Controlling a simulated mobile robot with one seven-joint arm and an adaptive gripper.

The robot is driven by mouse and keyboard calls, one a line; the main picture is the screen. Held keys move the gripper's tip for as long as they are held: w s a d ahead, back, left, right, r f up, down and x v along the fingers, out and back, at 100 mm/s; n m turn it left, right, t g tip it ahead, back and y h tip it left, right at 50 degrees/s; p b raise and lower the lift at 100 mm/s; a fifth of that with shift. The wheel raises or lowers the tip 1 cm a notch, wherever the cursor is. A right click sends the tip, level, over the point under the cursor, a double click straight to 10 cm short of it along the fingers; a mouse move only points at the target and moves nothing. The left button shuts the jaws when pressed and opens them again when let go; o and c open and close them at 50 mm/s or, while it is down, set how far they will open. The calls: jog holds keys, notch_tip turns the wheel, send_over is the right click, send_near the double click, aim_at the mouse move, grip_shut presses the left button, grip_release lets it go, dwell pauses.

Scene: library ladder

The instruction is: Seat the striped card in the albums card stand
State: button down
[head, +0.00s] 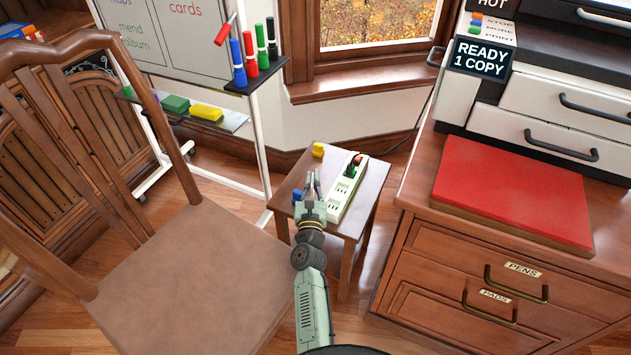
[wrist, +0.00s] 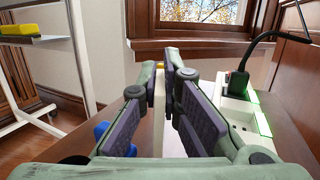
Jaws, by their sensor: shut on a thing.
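My gripper (head: 312,178) is low over the small side table (head: 368,190), just left of the white power strip. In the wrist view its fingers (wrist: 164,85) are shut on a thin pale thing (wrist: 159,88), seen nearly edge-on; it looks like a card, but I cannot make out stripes. A small yellow block (head: 318,150) stands at the table's back edge, beyond my fingers. A small blue piece (head: 297,196) is left of my gripper, and it also shows in the wrist view (wrist: 103,133). I cannot make out an albums label or tell which piece is the card stand.
The power strip (head: 343,193), with a black plug and cord, lies along the table's right side. A brown chair (head: 185,270) stands at left. The wooden cabinet (head: 480,270) with a red pad (head: 510,190) is at right. A whiteboard stand (head: 257,130) and window sill (head: 355,86) are behind.

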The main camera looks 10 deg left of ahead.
jog(key=shift+f, duration=0.15)
jog(key=c, duration=1.8)
grip_release()
